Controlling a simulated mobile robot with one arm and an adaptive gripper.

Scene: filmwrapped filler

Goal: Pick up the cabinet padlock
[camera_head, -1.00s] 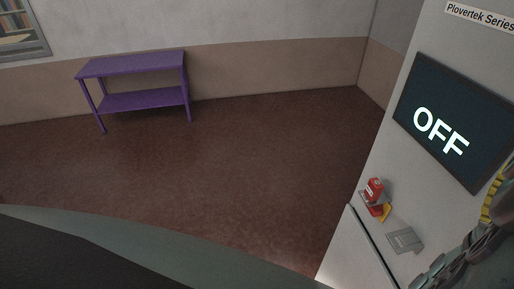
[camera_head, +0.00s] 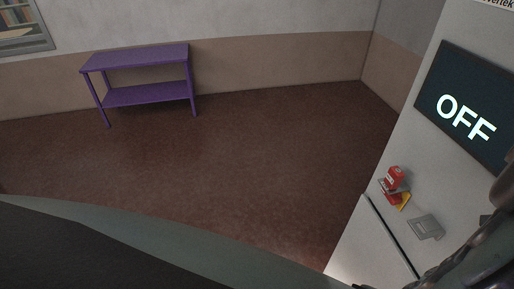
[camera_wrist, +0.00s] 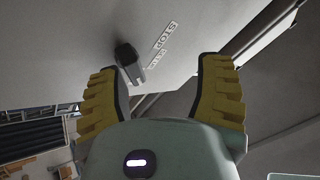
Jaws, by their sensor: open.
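The cabinet padlock (camera_head: 394,178) looks like a small red block on a bracket on the white cabinet front (camera_head: 362,230), with a second red part and a yellow piece just below it. I cannot make out its shackle. My gripper (camera_wrist: 162,66) is open and empty in the wrist view, its two yellow ribbed fingers spread wide. I do not see the red padlock in the wrist view. A dark knob or handle (camera_wrist: 128,56) on a pale panel shows between the fingers, beyond them, beside a "STOP" label (camera_wrist: 164,36).
A dark screen reading "OFF" (camera_head: 466,118) is above the padlock. A grey metal plate (camera_head: 426,227) is to its lower right, and a dark slot runs down the cabinet below. A purple shelf table (camera_head: 140,58) stands at the far wall. The brown floor (camera_head: 260,160) between is clear.

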